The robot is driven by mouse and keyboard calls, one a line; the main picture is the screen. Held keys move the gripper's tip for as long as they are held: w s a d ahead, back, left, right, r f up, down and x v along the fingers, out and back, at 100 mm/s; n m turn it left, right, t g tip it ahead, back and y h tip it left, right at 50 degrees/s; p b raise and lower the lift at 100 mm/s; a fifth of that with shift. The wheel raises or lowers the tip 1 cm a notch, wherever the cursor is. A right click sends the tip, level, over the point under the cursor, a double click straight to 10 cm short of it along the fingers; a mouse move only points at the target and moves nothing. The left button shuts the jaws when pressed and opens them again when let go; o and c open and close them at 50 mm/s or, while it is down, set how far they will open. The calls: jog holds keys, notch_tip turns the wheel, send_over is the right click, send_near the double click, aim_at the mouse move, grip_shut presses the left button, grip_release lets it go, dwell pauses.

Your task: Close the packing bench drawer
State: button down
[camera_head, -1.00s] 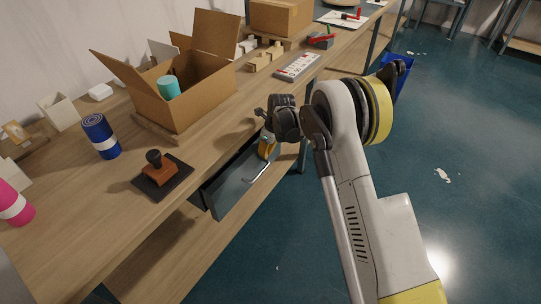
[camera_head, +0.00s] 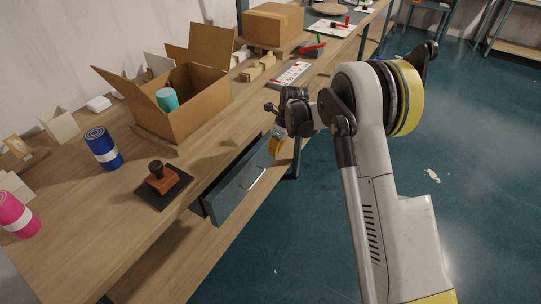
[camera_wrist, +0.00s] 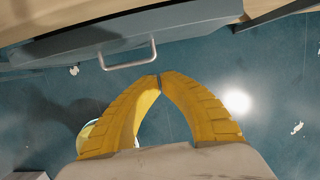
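The packing bench drawer (camera_head: 237,190) has a dark grey front and sticks out a little from under the bench top (camera_head: 130,215). A narrow dark strip of its inside shows behind the front. Its metal bar handle (camera_head: 257,178) also shows in the wrist view (camera_wrist: 128,58). My gripper (camera_head: 276,145) is at the far end of the drawer front, partly hidden by my wrist. In the wrist view its yellow fingers (camera_wrist: 159,79) meet at the tips, with nothing between them. The tips are just below and right of the handle in that picture, apart from it.
On the bench stand an open carton (camera_head: 190,115) with a teal roll (camera_head: 167,99), a stamp on a dark pad (camera_head: 162,180), a blue roll (camera_head: 102,148) and a pink roll (camera_head: 17,215). The floor (camera_head: 310,240) beside the drawer is clear.

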aim_at(254, 169)
jog(key=s+d+f+t+y, duration=0.2)
jog(key=s+d+t+y, duration=0.15)
jog(key=s+y, duration=0.2)
jog(key=shift+h, duration=0.25)
jog(key=b+x, duration=0.1)
jog(key=x, duration=0.3)
jog(key=a+r+b+x, duration=0.1)
jog(key=b+x, duration=0.1)
jog(key=x, duration=0.2)
jog(key=a+b+x, duration=0.1)
jog(key=x, duration=0.3)
jog(key=shift+w+r, duration=0.15)
jog(key=shift+r, duration=0.05)
jog(key=shift+w+a+r+b, duration=0.1)
jog(key=shift+w+a+b, duration=0.2)
jog(key=shift+w+a, duration=0.1)
